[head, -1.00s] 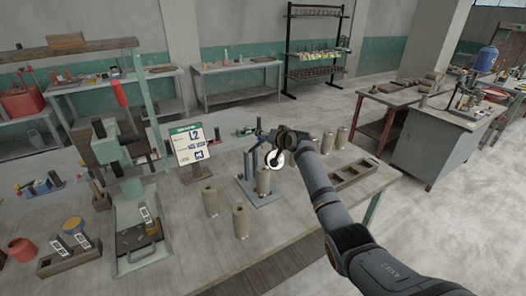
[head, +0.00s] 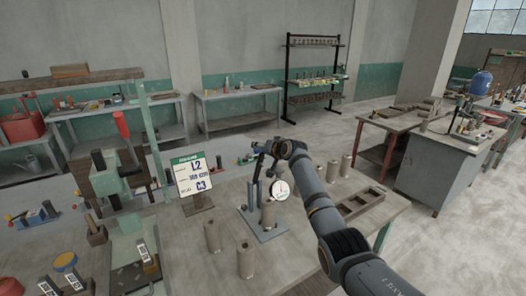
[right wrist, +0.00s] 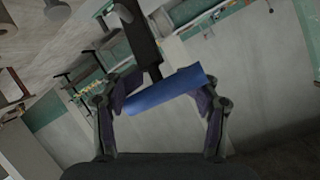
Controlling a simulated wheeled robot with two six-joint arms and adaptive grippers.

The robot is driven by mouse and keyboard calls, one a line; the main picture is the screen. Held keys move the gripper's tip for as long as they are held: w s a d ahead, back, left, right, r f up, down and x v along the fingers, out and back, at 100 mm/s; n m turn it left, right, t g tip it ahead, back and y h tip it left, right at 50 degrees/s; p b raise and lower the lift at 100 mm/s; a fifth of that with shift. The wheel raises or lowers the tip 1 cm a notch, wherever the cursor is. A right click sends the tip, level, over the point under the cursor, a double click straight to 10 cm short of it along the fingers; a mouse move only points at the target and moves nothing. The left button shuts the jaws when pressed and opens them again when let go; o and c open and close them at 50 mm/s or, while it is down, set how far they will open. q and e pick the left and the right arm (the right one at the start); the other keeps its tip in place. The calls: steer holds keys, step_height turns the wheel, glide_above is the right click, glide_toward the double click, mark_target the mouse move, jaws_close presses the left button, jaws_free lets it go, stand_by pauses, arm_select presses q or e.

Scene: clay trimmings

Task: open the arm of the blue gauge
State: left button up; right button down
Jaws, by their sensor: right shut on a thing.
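The blue gauge (head: 264,229) stands on the bench, with a flat blue-grey base, upright posts and a round white dial (head: 282,190). My right gripper (head: 266,152) is above the gauge's posts. In the right wrist view a blue bar (right wrist: 165,91) lies across between the two fingers, and the right gripper (right wrist: 163,98) is shut on it. A dark link rises behind the bar. The gripper partly hides the gauge's top in the head view. My left gripper is not in view.
Several clay cylinders (head: 212,236) stand around the gauge. A sign (head: 188,175) reading L2 stands left of it, beside a green press (head: 110,178). A wooden compartment tray (head: 362,203) lies to the right.

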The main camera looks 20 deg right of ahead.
steer(key=shift+a, duration=0.1)
steer(key=c, duration=0.9)
jaws_free()
steer(key=shift+c, duration=0.2)
steer(key=o, duration=0.5)
steer(key=shift+a, duration=0.15)
steer(key=shift+o, duration=0.2)
steer(key=v, duration=1.2)
